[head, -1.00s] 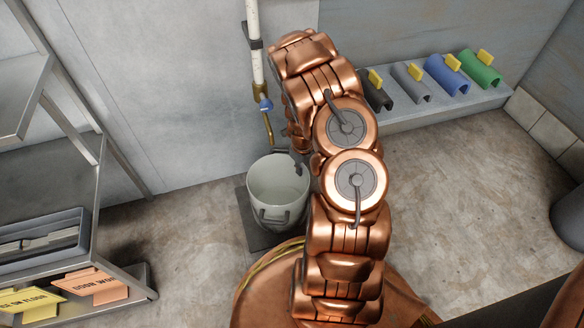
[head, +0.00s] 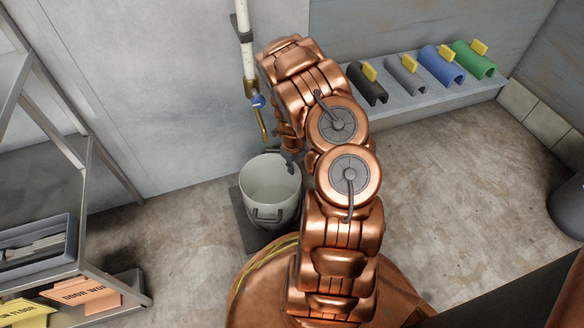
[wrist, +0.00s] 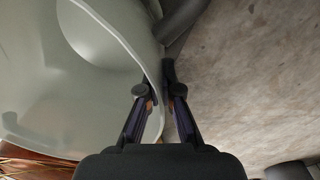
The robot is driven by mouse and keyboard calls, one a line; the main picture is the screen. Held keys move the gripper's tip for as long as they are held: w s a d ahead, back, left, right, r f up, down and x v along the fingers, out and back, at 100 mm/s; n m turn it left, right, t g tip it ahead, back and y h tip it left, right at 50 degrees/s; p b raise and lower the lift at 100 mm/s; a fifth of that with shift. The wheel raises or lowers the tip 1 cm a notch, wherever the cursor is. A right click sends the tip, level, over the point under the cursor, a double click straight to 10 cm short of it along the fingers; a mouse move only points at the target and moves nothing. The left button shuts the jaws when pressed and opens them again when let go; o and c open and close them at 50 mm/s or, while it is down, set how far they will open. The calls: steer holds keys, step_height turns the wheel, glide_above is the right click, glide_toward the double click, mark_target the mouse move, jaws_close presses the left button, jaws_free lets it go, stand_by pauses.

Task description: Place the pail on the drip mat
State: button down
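The pail (head: 284,200) is pale grey, upright and empty, with a dark handle at its front, in the middle of the head view. The dark drip mat (head: 243,220) shows beneath it, to its left and front. I cannot tell whether the pail's base touches the mat. In the wrist view the pail's wall (wrist: 60,90) fills the left side. My gripper (wrist: 157,92) has one finger inside the rim and one outside, closed on the rim at the pail's right side. In the head view my arm mostly hides the gripper.
A white pipe with a blue valve (head: 258,101) and brass spout hangs behind the pail. A metal rack (head: 100,180) stands left. A ledge (head: 420,107) holds several coloured half-round pieces. Floor (head: 450,180) at right is clear up to a dark round object (head: 567,212).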

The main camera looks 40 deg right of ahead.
steer(key=c, duration=1.3)
jaws_free()
steer(key=shift+r, duration=0.15)
step_height(320, 180, up, 12)
steer(key=p, duration=0.4)
steer(key=shift+d, duration=0.15)
